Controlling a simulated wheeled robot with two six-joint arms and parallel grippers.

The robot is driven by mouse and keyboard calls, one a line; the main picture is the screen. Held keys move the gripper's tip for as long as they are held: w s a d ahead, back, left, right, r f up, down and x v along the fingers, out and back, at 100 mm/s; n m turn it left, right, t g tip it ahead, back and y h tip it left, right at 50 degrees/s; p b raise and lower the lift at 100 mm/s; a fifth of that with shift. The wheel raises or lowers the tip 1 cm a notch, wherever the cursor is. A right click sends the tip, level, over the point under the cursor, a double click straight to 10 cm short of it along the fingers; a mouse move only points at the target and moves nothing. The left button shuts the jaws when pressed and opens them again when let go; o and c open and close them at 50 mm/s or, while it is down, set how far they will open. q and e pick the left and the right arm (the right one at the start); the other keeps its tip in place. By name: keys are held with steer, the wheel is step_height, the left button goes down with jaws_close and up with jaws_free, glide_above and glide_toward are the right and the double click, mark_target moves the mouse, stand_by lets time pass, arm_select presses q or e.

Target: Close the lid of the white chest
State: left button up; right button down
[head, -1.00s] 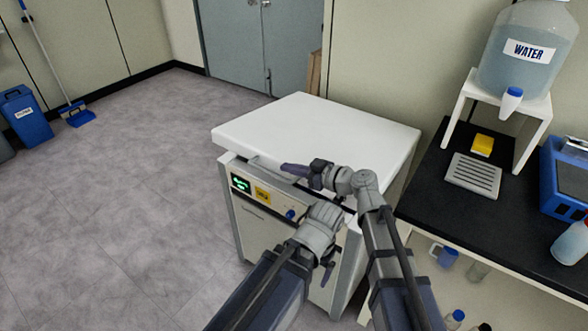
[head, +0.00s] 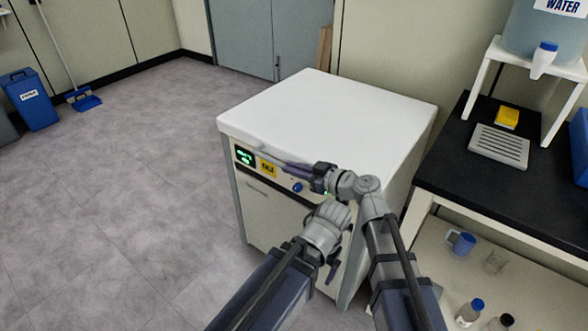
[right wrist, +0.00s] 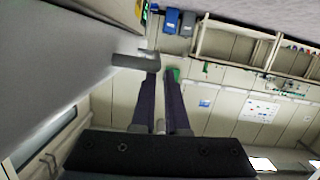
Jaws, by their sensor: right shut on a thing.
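The white chest (head: 258,210) stands in the middle of the head view. Its white lid (head: 325,110) lies flat across the top, with no clear gap at the visible front left edge. My right gripper (head: 284,165) is at the lid's front edge, shut on the lid handle (head: 262,149). In the right wrist view the grey handle bar (right wrist: 132,62) reaches the fingertips of my right gripper (right wrist: 163,73). My left gripper (head: 333,270) hangs low before the chest front; its fingers are mostly hidden.
A black bench (head: 450,165) with a yellow block (head: 507,117), a grey rack (head: 499,146) and a water jug stands close at the right. A blue mug (head: 461,242) and bottles are on the shelf below.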

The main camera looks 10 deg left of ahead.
steer(key=shift+s+d+f, duration=0.1)
steer(key=shift+s+f, duration=0.05)
steer(key=shift+f, duration=0.35)
step_height(320, 180, up, 6)
steer(key=p, duration=0.5)
steer(key=s+p+v, duration=0.1)
steer(key=v, duration=0.8)
steer(key=shift+f+p, duration=0.3)
steer(key=shift+p, duration=0.1)
steer(key=shift+d, duration=0.15)
steer(key=s+d+f+m+g+h, duration=0.3)
steer(key=d+f+m+h, duration=0.5)
steer(key=d, duration=0.5)
steer(key=s+d+f+m+g+h, duration=0.35)
steer(key=d+f+m+h, duration=0.25)
steer(key=d+f, duration=0.5)
steer(key=s+a+r+n+p, duration=0.1)
steer(key=s+a+r+p, duration=0.1)
steer(key=r+p, duration=0.6)
steer(key=s+a+r+n+h+p, duration=0.1)
steer(key=a+r+p, duration=0.3)
steer(key=r+p, duration=0.5)
steer(key=s+a+r+n+p, duration=0.1)
steer(key=s+a+r+p, duration=0.2)
steer(key=r+p, duration=0.5)
step_height(320, 180, up, 2)
steer(key=shift+s+a+r+n, duration=0.15)
steer(key=shift+s+a+n, duration=0.05)
steer(key=shift+n, duration=0.1)
